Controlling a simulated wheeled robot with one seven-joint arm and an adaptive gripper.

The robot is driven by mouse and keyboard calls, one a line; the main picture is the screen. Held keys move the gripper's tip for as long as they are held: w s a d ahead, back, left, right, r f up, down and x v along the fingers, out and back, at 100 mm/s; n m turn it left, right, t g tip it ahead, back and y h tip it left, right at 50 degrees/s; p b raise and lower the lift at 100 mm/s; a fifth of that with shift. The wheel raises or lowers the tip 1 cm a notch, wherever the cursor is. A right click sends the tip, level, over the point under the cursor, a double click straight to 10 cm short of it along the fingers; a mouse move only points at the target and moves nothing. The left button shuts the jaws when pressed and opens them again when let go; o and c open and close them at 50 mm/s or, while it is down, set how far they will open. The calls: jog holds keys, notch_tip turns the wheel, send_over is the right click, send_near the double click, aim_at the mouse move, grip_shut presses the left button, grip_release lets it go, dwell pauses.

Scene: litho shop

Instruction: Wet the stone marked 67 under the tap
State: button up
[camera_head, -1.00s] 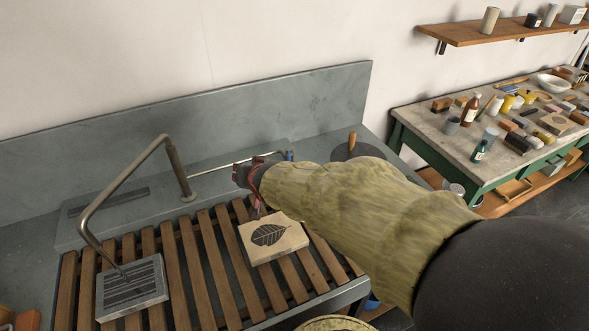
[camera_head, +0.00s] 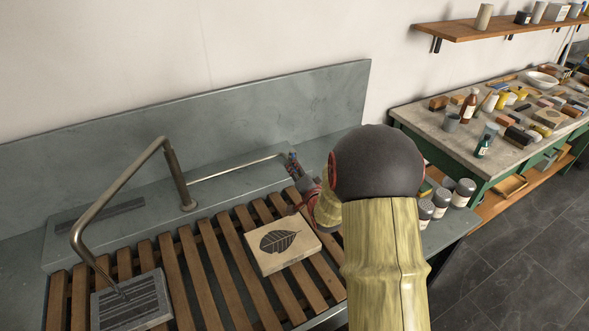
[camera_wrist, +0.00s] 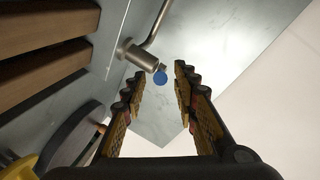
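The bent metal tap (camera_head: 178,178) rises from the back ledge of the sink. Its spout comes down over a grey stone with dark lines (camera_head: 132,302), on the slats at left. A pale stone with a black leaf print (camera_head: 282,246) lies on the slats further right. I cannot read the number 67 on either stone. My gripper (camera_head: 294,166) is at the back ledge, right of the tap. In the wrist view it is open (camera_wrist: 160,74), with a blue round knob (camera_wrist: 161,77) beside a metal fitting (camera_wrist: 140,57) showing between the fingertips. Contact is unclear.
Wooden slats (camera_head: 196,268) cover the sink, backed by a grey splashboard (camera_head: 260,115). Several grey-lidded jars (camera_head: 443,202) stand right of my arm. A dark disc (camera_wrist: 72,140) shows in the wrist view. A crowded workbench (camera_head: 425,118) and shelf (camera_head: 460,30) are at right.

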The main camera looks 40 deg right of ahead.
jog(key=shift+b+x, duration=0.35)
jog(key=shift+x, duration=1.3)
jog(key=shift+c, duration=0.5)
grip_shut()
